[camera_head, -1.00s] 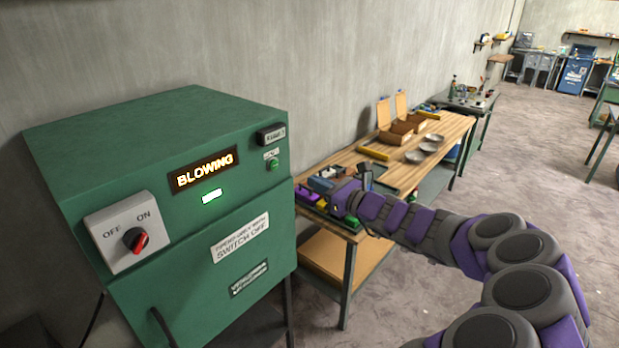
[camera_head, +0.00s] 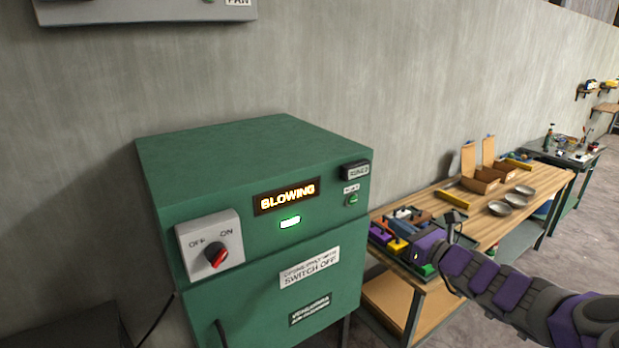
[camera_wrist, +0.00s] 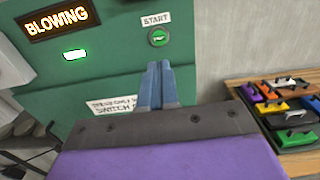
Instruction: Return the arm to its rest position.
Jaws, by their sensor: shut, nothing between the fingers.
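My gripper (camera_wrist: 157,68) shows in the wrist view with its two blue-grey fingers together and nothing between them. The fingers point toward the front of the green cabinet (camera_wrist: 110,68), below the green START button (camera_wrist: 158,37). I cannot tell whether they touch the cabinet. In the head view my purple and grey arm (camera_head: 495,285) reaches in from the lower right, bent, with its end in front of the workbench. The fingertips are not clear there.
Floor shows at right.

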